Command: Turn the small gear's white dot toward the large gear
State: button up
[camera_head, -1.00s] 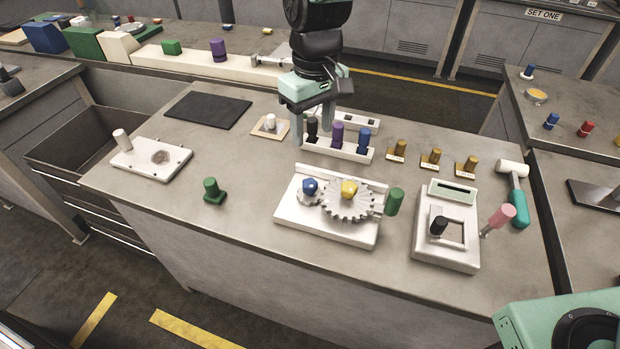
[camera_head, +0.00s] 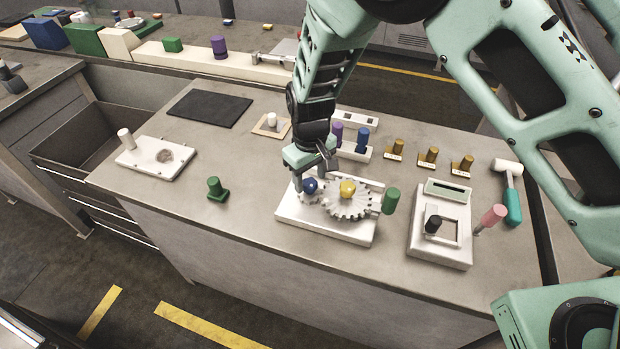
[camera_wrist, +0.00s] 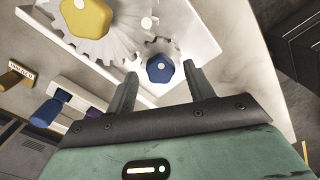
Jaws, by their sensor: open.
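The small gear (camera_wrist: 152,48) carries a blue knob (camera_wrist: 161,69) and meshes with the large gear (camera_wrist: 118,38), which has a yellow knob (camera_wrist: 87,16). Both sit on a white base plate (camera_head: 325,229). A pale spot shows on the blue knob, and another pale round spot lies by the large gear's edge; I cannot tell which is the small gear's white dot. My gripper (camera_head: 312,179) is open above the small gear. In the wrist view its fingertips (camera_wrist: 160,76) appear on either side of the blue knob; contact is not clear.
A green handle (camera_head: 390,201) stands at the plate's right end. Behind are a white rack (camera_head: 356,154) with purple and blue pegs. A white device (camera_head: 455,245) with a black knob stands to the right. A green peg (camera_head: 215,188) stands left, with bare table around it.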

jog(key=shift+f, duration=1.35)
jog(key=c, duration=1)
jog(key=shift+m, duration=0.4)
jog(key=m, duration=0.2)
jog(key=shift+m, duration=2.5)
